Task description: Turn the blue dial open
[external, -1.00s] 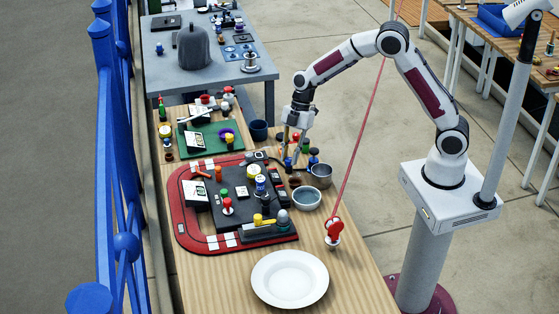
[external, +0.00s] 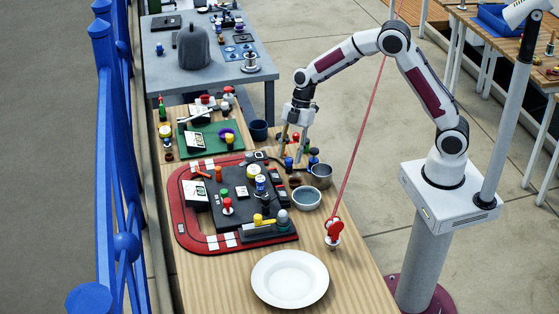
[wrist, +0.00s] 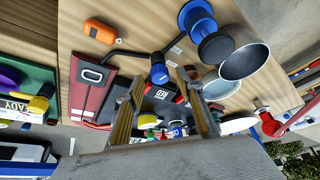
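A small blue dial (external: 289,163) stands on the wooden table beside the red-edged board. In the wrist view the blue dial (wrist: 158,71) shows upright between and just beyond my fingertips. My gripper (external: 294,156) points down over it, its two fingers spread on either side. In the wrist view my gripper (wrist: 160,82) is open, with a gap between each fingertip and the dial. I cannot tell whether a finger touches it.
A grey metal pot (external: 320,175) and a pale bowl (external: 306,197) stand close to the right. The red-edged board (external: 190,232) with several knobs lies at left. An orange object (wrist: 100,31) lies near the dial. A white plate (external: 290,279) is at the front.

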